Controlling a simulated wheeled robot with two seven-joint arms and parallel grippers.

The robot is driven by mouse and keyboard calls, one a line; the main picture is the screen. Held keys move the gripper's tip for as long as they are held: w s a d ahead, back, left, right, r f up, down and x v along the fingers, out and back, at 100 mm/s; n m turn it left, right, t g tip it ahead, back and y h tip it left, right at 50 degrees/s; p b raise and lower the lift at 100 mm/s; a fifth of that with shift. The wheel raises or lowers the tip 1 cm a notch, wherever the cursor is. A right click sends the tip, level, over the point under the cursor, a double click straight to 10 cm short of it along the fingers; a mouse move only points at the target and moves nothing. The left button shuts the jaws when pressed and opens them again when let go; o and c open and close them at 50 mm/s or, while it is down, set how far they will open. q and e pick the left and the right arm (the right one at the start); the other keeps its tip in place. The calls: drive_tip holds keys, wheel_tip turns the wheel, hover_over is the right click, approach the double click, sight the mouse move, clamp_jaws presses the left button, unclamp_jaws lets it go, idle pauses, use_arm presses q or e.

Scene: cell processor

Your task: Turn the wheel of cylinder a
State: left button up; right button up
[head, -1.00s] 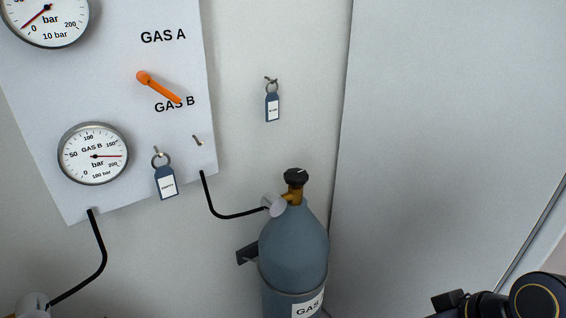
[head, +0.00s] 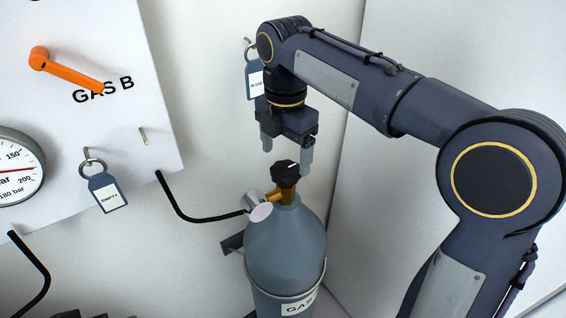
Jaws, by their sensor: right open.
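A blue-grey gas cylinder (head: 285,245) stands upright at the lower middle. Its label starts with "GAS"; I cannot read the letter after it. On top is a black wheel (head: 285,174) with a white mark, above a brass valve (head: 283,195). My right gripper (head: 286,152) points down, open and empty, with its fingers apart just above the wheel. The right fingertip reaches down close beside the wheel; I cannot tell whether it touches. My left gripper is not recognisable in the view.
A white panel (head: 60,130) at the left carries an orange lever (head: 65,72), a pressure gauge (head: 15,165) and a tag reading "EMPTY" (head: 108,192). Another blue tag (head: 254,82) hangs on the wall behind my right gripper. A black hose (head: 190,215) runs to the valve.

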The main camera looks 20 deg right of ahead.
sight(286, 169)
drive_tip(key=shift+f, duration=1.85)
drive_tip(key=c, duration=1)
